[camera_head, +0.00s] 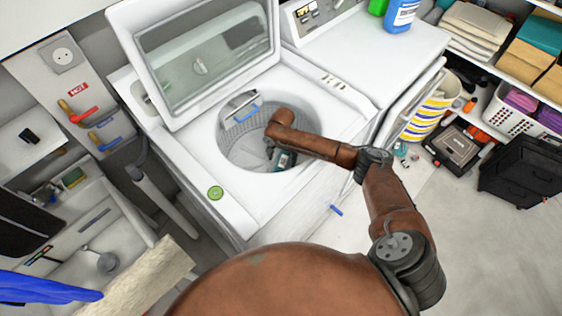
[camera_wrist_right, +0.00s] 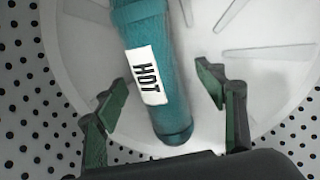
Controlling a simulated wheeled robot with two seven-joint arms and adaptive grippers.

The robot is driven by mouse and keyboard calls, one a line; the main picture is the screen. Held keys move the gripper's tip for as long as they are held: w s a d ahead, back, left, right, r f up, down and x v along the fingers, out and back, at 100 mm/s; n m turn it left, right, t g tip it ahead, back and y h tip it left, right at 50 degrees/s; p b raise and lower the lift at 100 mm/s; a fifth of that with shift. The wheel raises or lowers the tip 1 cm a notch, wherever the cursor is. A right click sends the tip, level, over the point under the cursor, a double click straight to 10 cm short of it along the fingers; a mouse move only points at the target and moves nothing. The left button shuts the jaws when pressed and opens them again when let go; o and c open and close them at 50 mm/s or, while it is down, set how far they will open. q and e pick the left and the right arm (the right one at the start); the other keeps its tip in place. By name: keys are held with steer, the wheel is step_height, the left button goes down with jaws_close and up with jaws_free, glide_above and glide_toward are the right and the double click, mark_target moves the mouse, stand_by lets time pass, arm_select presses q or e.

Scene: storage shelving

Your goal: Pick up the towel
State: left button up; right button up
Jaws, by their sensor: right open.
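A teal, roll-shaped thing with a white "HOT" label (camera_wrist_right: 150,105) lies in the washer drum in the right wrist view. It may be the rolled towel; I cannot tell its material for certain. Its rounded near end points toward my right gripper. In the head view a small part of the teal thing (camera_head: 285,160) shows at the drum bottom. My right gripper (camera_wrist_right: 162,92) is open, with one finger on each side of the roll, both seemingly apart from it. In the head view the arm mostly hides this gripper. My left gripper is not visible.
The top-loading washer (camera_head: 232,225) has its glass lid (camera_head: 205,60) raised behind the opening. The drum's perforated wall (camera_head: 235,135) surrounds my right gripper. A green round thing (camera_head: 215,193) sits on the washer's front-left rim. A dryer (camera_head: 370,45) stands right, shelves (camera_head: 520,70) beyond.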

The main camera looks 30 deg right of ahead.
steer(key=shift+f, duration=0.25)
steer(key=shift+r, duration=0.1)
steer(key=c, duration=1.4)
